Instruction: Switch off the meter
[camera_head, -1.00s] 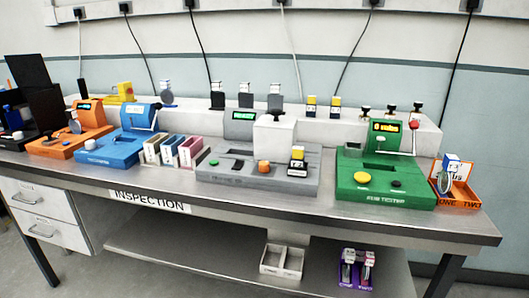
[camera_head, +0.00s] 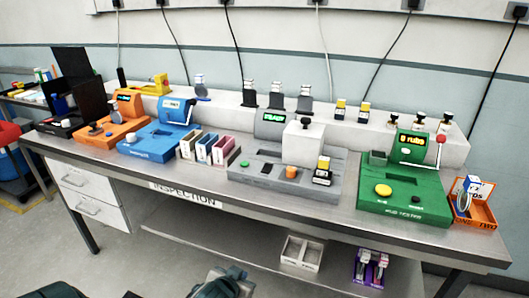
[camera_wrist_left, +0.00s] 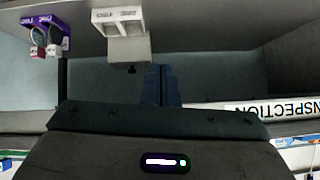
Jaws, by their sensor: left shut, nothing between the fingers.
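No label here clearly reads as a meter. A grey device (camera_head: 246,185) in the middle of the bench has a lit green display (camera_head: 272,118), a small green button (camera_head: 239,163) and an orange knob (camera_head: 291,173). A blue device (camera_head: 150,149) with a lit screen stands to its left. A green tester (camera_head: 405,206) with a lit display and a yellow button (camera_head: 383,190) stands to its right. My left gripper (camera_head: 234,272) is low at the bottom of the head view, apart from the bench devices. Its fingers are together and empty in the left wrist view (camera_wrist_left: 160,86). My right gripper is out of view.
The bench's front edge (camera_head: 300,221) lies between my left gripper and the devices. A lower shelf (camera_head: 240,239) carries a white divided bin (camera_head: 303,252) and a purple holder (camera_head: 370,270). An orange device (camera_head: 113,133) and an orange tray (camera_head: 482,217) stand on the bench.

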